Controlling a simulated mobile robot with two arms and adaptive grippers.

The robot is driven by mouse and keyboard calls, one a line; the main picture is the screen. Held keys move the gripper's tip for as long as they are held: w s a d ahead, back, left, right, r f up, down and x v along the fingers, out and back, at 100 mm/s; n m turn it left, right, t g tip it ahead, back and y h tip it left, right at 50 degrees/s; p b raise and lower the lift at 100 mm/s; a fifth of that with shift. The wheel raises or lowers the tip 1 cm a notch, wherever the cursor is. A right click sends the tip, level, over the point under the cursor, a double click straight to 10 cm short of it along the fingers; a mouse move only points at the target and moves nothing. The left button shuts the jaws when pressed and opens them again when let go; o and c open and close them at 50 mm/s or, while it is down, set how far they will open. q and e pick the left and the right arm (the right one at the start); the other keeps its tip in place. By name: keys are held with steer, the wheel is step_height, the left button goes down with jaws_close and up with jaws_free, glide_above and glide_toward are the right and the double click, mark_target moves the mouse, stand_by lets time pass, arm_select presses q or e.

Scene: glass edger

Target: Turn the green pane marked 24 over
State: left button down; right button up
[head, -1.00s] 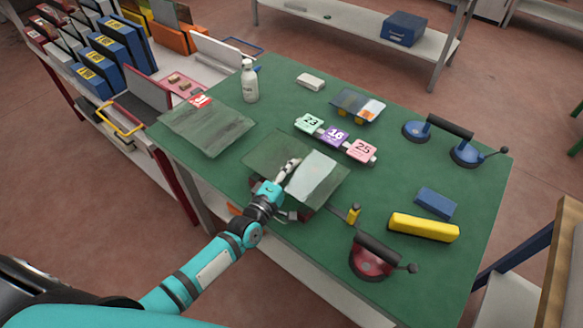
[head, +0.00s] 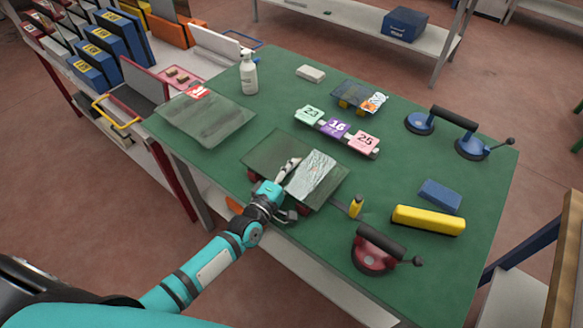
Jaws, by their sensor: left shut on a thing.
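A greenish, see-through pane (head: 262,158) lies near the middle of the green-topped table, its front edge over dark red supports (head: 304,208). Its right part shows as a pale, streaked patch (head: 316,177); I cannot tell whether that is a reflection or a second sheet. No 24 mark is readable on it. My left gripper (head: 287,188) is at the pane's front edge and shut on it, one finger above the glass. The fingers hide part of the edge. A second greenish pane (head: 212,118) lies at the table's left, with a red tag (head: 199,92). My right gripper is out of view.
Behind the pane stand number cards 23 (head: 312,114), 16 (head: 336,128) and 25 (head: 364,141). A white bottle (head: 249,75) stands at the back.

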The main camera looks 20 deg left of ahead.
arm_select(q)
steer(key=shift+f+b, duration=0.35)
steer(key=shift+b, duration=0.1)
stand_by(0.4)
steer(key=c, duration=1.4)
jaws_free()
steer(key=shift+s+f, duration=0.1)
steer(key=shift+f, duration=0.05)
steer(key=shift+v, duration=3.7)
